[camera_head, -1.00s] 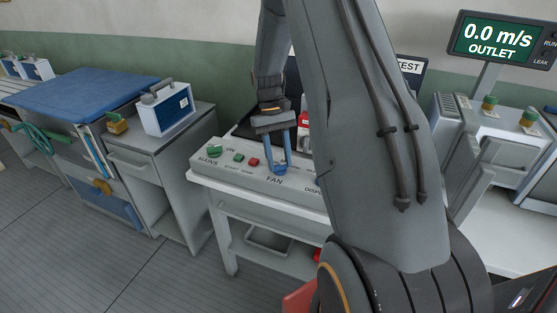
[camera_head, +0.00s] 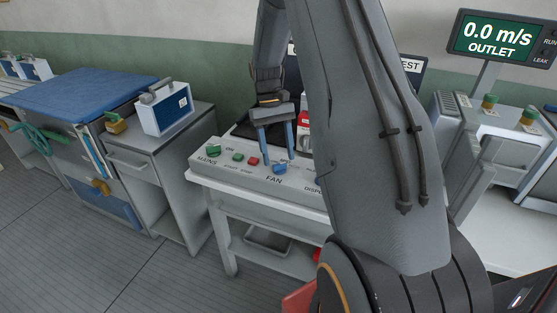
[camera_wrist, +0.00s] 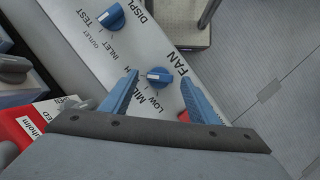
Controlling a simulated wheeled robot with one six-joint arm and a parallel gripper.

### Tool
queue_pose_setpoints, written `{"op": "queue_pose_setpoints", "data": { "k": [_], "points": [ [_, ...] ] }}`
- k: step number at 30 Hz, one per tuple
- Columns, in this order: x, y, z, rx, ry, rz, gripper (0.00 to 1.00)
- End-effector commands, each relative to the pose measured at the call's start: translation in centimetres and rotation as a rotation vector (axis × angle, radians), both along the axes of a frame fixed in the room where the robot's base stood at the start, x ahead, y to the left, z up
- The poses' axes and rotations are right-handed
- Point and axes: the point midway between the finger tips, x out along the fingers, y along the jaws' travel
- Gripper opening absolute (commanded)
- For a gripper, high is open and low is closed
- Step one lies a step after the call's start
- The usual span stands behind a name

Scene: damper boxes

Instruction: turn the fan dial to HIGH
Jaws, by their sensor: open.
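The blue fan dial (camera_head: 280,169) sits on the sloping grey control panel (camera_head: 232,168), above the word FAN. In the wrist view the dial (camera_wrist: 158,77) has LOW and MID printed beside it. A label ending in H is partly covered by a finger. The dial's pale mark seems to point left, toward that H, but it is small. My gripper (camera_head: 278,156) is open, its blue fingers apart and just above the dial. In the wrist view my gripper (camera_wrist: 160,76) has one finger on each side of the dial, with gaps.
A green mains switch (camera_head: 213,150) and green and red buttons (camera_head: 245,159) lie left on the panel. Another blue dial (camera_wrist: 111,16) is marked TEST, INLET and OUTLET. The display (camera_head: 497,40) reads 0.0 m/s OUTLET. My arm hides the panel's right part.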

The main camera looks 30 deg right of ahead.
Motion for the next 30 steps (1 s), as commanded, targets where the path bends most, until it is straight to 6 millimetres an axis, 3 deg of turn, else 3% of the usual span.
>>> {"op": "queue_pose_setpoints", "data": {
  "k": [6,12,30],
  "points": [
    [1.4,-0.2,3.2,-0.001,-0.003,-0.001,0.55],
    [2.0,-0.3,5.0,0.001,0.000,-0.001,0.55],
    [1.9,-0.1,5.4,0.000,-0.003,0.001,0.55]
  ]
}}
